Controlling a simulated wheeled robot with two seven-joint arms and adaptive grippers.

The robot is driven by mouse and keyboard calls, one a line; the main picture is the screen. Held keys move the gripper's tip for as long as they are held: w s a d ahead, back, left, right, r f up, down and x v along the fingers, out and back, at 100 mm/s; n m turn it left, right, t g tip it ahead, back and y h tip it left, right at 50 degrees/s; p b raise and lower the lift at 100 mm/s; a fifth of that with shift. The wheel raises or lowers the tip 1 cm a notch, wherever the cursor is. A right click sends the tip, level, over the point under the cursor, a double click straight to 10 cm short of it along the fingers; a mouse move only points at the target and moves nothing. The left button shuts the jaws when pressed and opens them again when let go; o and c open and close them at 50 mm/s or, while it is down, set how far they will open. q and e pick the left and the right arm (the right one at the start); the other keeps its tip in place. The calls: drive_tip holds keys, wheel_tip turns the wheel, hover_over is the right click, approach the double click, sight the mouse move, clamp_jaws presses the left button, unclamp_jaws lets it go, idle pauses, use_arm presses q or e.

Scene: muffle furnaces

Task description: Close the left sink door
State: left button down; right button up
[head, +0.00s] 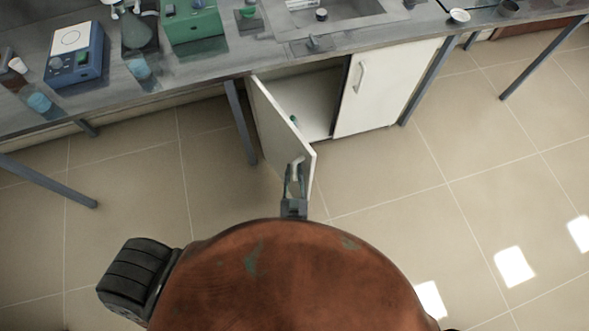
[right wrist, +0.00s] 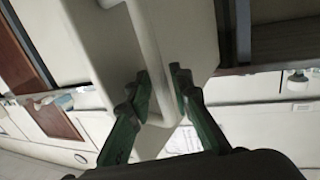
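The left sink door (head: 277,128) is a white cabinet door standing wide open, swung out from its left edge toward me. Its pale bar handle (head: 297,169) is on the outer face near the free edge. My right gripper (head: 293,186) is at this handle. The cabinet inside (head: 311,95) shows open and light. My left gripper is not in view.
The right sink door (head: 385,88) is shut. A grey bench (head: 215,68) with a sink (head: 335,12) and lab items runs above. Bench legs (head: 240,120) stand left of the open door and right of the cabinet. A reddish-brown round surface fills the bottom centre. The tiled floor (head: 430,200) is clear at right.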

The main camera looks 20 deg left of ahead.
drive_tip(key=shift+w+a, duration=0.15)
drive_tip(key=shift+w, duration=0.2)
drive_tip(key=shift+c, duration=0.5)
clamp_jaws()
